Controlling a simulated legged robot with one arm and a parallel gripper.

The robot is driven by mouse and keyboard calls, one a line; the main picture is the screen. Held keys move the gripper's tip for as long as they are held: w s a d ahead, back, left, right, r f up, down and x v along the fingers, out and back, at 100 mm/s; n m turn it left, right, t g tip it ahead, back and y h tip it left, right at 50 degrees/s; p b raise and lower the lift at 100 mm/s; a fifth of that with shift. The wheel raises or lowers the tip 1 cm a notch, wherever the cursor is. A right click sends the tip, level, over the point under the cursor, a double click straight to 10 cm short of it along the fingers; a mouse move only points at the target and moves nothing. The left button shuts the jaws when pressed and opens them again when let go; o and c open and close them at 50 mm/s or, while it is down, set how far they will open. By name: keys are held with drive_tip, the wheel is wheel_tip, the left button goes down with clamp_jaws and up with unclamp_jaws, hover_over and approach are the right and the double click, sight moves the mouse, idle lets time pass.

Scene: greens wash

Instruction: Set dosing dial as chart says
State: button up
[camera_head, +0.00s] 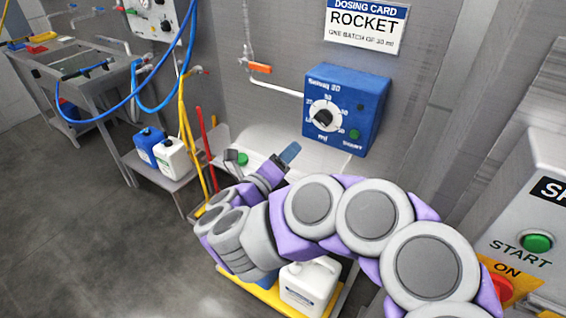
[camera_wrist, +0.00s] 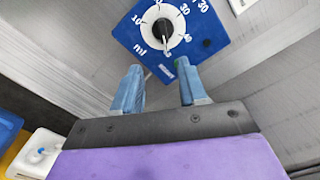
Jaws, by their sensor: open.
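The blue dosing box (camera_head: 369,92) is on the wall, with a white dial and black knob (camera_head: 323,117) ringed by numbers. It also shows in the wrist view, where its knob (camera_wrist: 163,29) sits ahead of my fingers. The exact setting is too small to tell. The white dosing card (camera_head: 366,24) above reads "ROCKET" and a small line that seems to say one batch of 30 ml. My gripper (camera_head: 281,162) is open and empty, below and left of the box in the head view. In the wrist view its blue fingers (camera_wrist: 160,88) are apart, clear of the knob.
A green button (camera_head: 354,134) is on the box's lower right. An orange-handled pipe valve (camera_head: 260,68) is left of it. A white jug (camera_head: 310,284) stands below my arm. A grey panel with a green START button (camera_head: 537,242) is at right. Hoses hang at left.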

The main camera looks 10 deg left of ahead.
drive_tip(key=shift+s+a, duration=0.25)
drive_tip(key=shift+s, duration=0.4)
